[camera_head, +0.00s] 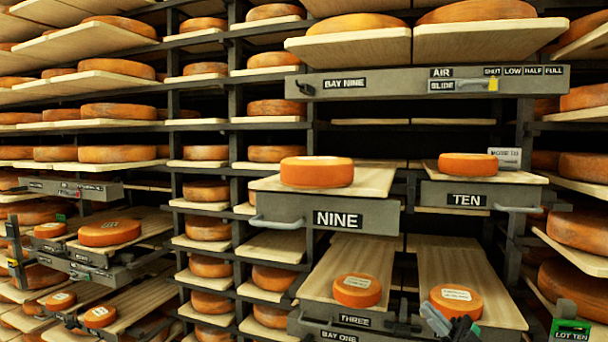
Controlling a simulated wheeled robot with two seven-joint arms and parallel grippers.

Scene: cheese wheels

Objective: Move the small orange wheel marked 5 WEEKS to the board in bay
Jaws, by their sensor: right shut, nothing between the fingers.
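Two small orange wheels with pale labels on top lie on pulled-out boards at the lower middle. One wheel (357,290) is on the board above the THREE plate, and the other wheel (457,300) is on the board to its right. Their label print is too small to read, so I cannot tell which is marked 5 WEEKS. My right gripper (450,326) is at the bottom edge, shut and empty, in front of the right-hand wheel and overlapping its lower edge. I cannot tell whether they touch. My left gripper is not in view.
Drawer NINE (328,216) and drawer TEN (466,198) stick out above, each carrying an orange wheel. BAY NINE has a slide plate (455,86) with AIR settings. More labelled wheels sit on pulled-out boards at left. A green LOT TEN holder (569,325) stands at lower right.

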